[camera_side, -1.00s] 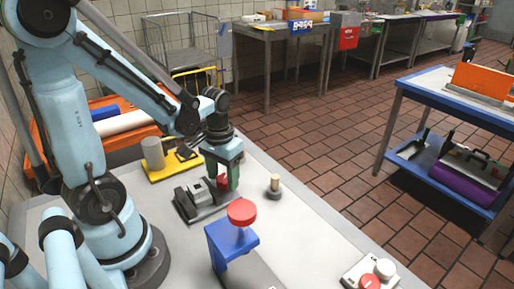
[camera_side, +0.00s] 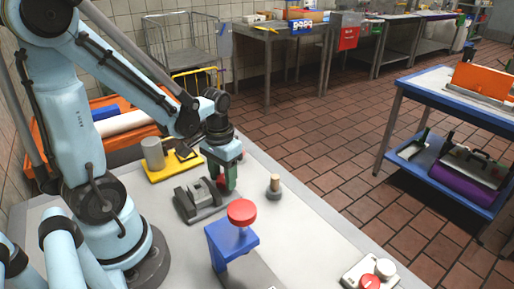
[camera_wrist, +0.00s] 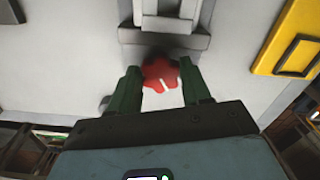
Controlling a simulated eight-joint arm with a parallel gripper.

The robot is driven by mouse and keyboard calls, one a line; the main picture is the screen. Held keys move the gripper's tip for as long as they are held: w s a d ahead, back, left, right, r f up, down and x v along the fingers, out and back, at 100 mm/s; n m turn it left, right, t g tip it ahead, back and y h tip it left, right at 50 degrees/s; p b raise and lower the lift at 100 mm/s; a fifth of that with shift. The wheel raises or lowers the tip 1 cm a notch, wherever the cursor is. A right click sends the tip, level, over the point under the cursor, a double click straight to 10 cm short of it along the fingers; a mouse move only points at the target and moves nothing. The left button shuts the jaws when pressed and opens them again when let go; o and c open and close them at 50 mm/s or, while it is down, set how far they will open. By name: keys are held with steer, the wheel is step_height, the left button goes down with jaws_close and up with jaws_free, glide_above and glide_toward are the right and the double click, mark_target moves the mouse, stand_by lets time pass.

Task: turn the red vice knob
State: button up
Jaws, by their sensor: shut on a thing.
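The grey vice (camera_side: 195,205) sits on the pale table in front of my arm, and its body also shows at the top of the wrist view (camera_wrist: 165,40). Its red knob (camera_wrist: 160,74) is lobed, with a white mark on it. My gripper (camera_side: 229,180) points down at the right end of the vice. In the wrist view its two green fingers stand on either side of the knob, and it is shut on the knob. In the side view the fingers hide most of the knob.
A blue stand with a round red top (camera_side: 242,212) is in front of the vice. A wooden peg on a dark base (camera_side: 274,184) stands to the right. A button box (camera_side: 352,277) is at the front right.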

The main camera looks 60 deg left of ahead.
mark_target(223, 178)
steer(key=m, duration=0.6)
steer(key=shift+a+m, duration=0.1)
steer(key=shift+m, duration=0.2)
stand_by(0.4)
steer(key=o, duration=0.8)
steer(key=shift+r, duration=0.15)
steer(key=shift+r, duration=5.95)
